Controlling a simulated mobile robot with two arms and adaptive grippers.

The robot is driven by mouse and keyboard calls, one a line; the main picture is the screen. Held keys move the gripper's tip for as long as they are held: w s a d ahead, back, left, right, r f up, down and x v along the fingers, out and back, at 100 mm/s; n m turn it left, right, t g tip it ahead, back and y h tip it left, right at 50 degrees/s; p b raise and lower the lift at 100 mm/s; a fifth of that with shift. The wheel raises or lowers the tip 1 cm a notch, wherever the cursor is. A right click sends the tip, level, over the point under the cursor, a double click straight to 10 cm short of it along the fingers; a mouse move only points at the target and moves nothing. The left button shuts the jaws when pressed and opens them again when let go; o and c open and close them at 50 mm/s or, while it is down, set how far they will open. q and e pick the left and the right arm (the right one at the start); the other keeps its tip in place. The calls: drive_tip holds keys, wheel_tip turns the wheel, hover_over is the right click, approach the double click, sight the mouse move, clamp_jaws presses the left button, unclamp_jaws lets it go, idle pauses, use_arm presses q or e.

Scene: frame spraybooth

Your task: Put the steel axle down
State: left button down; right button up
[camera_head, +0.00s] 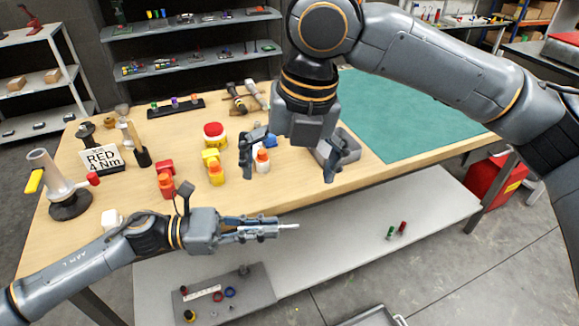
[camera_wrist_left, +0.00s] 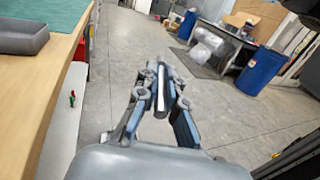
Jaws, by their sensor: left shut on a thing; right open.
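The steel axle (camera_head: 289,226) is a thin pale rod. My left gripper (camera_head: 262,228) is shut on it in front of the table's front edge, and a short end sticks out past the fingertips to the right. In the left wrist view the axle (camera_wrist_left: 161,90) lies between the fingers of my left gripper (camera_wrist_left: 160,85), with the floor behind it. My right gripper (camera_head: 289,172) is open over the front part of the wooden table (camera_head: 200,196), fingers pointing down. A grey tray (camera_head: 347,153) is partly hidden behind its right finger.
A white bottle with an orange cap (camera_head: 262,160) shows beside the right gripper's left finger. Yellow (camera_head: 215,173) and red (camera_head: 166,183) bottles stand to the left. A green mat (camera_head: 410,115) lies clear on the right. Below is a lower shelf (camera_head: 340,240) with small red and green items.

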sight(280, 225)
drive_tip(key=f, duration=0.4)
drive_tip(key=a+f, duration=0.1)
drive_tip(key=f, duration=0.2)
drive_tip(key=w+f, duration=0.1)
drive_tip(key=f, duration=0.3)
drive_tip(key=shift+a+f, duration=0.3)
drive_tip(key=shift+a, duration=0.05)
drive_tip(key=shift+a, duration=0.1)
drive_tip(key=c, duration=1.5)
drive_tip(key=o, duration=1.5)
wheel_tip(280, 225, up, 12)
drive_tip(key=s+d, duration=0.1)
drive_tip(key=d, duration=0.1)
